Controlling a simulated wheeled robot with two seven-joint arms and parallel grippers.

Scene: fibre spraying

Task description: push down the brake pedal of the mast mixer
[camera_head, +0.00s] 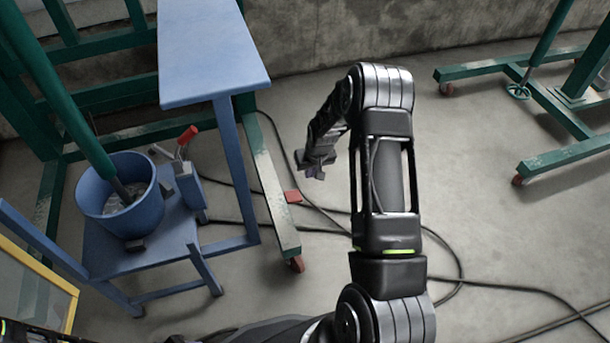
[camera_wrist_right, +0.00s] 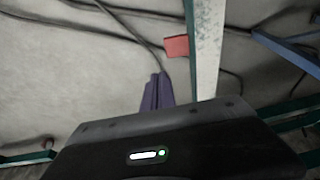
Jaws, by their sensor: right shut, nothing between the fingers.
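The brake pedal (camera_head: 292,196) is a small flat red plate on the right side of the long worn green-and-white foot beam (camera_head: 263,182) of the mast mixer's green frame. In the right wrist view the red pedal (camera_wrist_right: 176,47) sits against the left side of the beam (camera_wrist_right: 208,50). My right gripper (camera_head: 314,172) hangs above the floor, up and right of the pedal in the head view, apart from it. Its fingers (camera_wrist_right: 157,92) are shut and empty, pointing beside the beam. I cannot tell the exact height of the pedal. My left gripper is not in view.
A blue bucket (camera_head: 98,205) stands on a blue stand (camera_head: 130,262) at left, near a blue table (camera_head: 210,50). Black cables (camera_head: 330,225) cross the floor around the pedal. Another green wheeled frame (camera_head: 545,155) stands at right.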

